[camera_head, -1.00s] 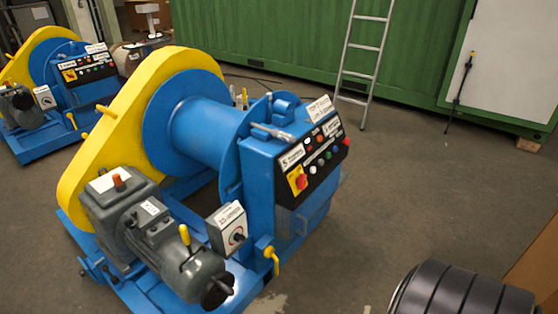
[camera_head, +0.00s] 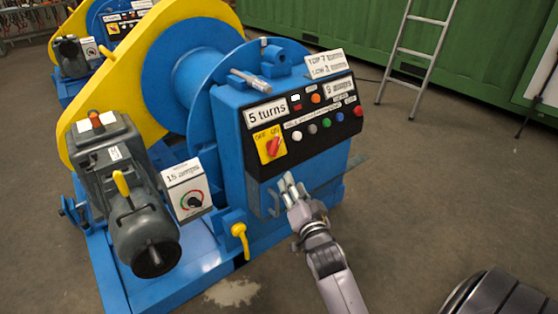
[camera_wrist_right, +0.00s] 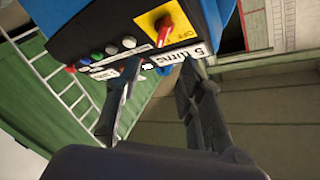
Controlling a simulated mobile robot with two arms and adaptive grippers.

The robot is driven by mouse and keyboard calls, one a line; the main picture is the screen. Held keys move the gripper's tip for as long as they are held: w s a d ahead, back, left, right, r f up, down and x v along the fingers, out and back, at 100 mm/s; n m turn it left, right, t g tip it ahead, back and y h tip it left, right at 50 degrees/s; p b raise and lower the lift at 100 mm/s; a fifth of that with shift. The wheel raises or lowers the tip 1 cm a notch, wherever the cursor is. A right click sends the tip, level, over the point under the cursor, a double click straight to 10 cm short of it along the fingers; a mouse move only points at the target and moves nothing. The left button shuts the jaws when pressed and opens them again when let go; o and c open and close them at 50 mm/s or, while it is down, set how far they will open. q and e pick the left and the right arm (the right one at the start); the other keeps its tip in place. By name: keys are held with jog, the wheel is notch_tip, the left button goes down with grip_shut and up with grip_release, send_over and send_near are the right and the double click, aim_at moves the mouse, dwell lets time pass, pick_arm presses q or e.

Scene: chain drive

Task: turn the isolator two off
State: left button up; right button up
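The near blue-and-yellow winch machine has a black control panel (camera_head: 318,131). A red rotary isolator knob (camera_head: 272,147) sits on a yellow plate at the panel's left end, under the "5 turns" label. It also shows in the right wrist view (camera_wrist_right: 164,31), beyond the fingers; its exact setting is hard to read. My right gripper (camera_head: 289,184) is below the panel and apart from the knob. In the wrist view its two fingers (camera_wrist_right: 158,72) are spread with nothing between them. A second isolator (camera_head: 113,28) shows small on the far machine. I cannot read a number on either. My left gripper is not in view.
Coloured buttons (camera_head: 326,123) line the panel right of the knob. A "15 amps" dial box (camera_head: 188,188) is at left.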

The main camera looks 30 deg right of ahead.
aim_at(277, 148)
jog(key=x, duration=0.5)
jog(key=b+x, duration=0.1)
jog(key=x, duration=0.4)
jog(key=b+x, duration=0.1)
jog(key=x, duration=0.5)
jog(key=shift+r, duration=0.4)
pick_arm(q)
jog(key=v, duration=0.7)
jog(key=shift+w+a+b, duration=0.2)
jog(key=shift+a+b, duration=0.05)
jog(key=shift+b, duration=0.1)
pick_arm(e)
jog(key=shift+w+d, duration=0.2)
jog(key=shift+w, duration=0.45)
jog(key=shift+c, duration=0.4)
grip_shut()
